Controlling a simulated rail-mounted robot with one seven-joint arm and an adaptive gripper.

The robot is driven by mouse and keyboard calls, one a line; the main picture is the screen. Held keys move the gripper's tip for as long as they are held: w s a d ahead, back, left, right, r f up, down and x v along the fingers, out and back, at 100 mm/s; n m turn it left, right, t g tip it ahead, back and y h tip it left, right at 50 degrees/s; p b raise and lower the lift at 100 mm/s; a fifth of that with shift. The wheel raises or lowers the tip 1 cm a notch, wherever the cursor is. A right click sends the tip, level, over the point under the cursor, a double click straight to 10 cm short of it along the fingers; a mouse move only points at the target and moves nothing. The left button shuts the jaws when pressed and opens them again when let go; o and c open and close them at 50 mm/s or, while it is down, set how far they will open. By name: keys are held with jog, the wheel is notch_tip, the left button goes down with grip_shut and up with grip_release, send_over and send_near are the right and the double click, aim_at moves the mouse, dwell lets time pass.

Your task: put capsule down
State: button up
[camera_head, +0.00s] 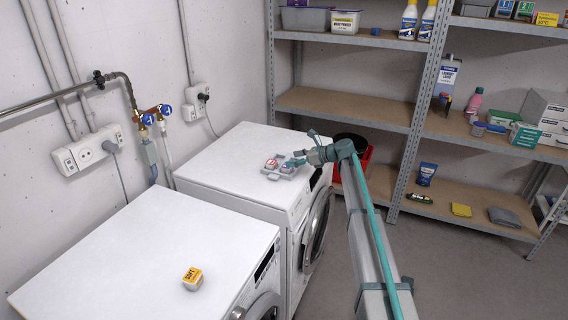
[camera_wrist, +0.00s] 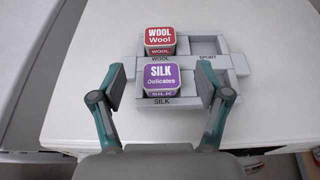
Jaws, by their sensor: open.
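A purple-topped capsule marked SILK (camera_wrist: 161,76) sits in the tray compartment labelled SILK, its top above the rim. My gripper (camera_wrist: 160,88) is open, with one finger on each side of this capsule and a gap on both sides. A red-topped WOOL capsule (camera_wrist: 160,38) sits in the compartment behind it. The grey tray (camera_wrist: 190,101) lies on the far white machine; its SPORT compartment is empty, and the right finger partly hides the front right. In the head view, my gripper (camera_head: 298,161) is at the tray's right side. A yellow SOFT capsule (camera_head: 192,279) lies on the near machine.
The far machine's top (camera_head: 228,160) is clear around the tray. The near machine (camera_head: 130,245) stands in front of it, mostly bare. Wall pipes and taps (camera_head: 155,115) are at the left. Shelves with bottles and boxes (camera_head: 345,105) stand behind.

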jog(key=shift+v, duration=1)
dwell(0.4)
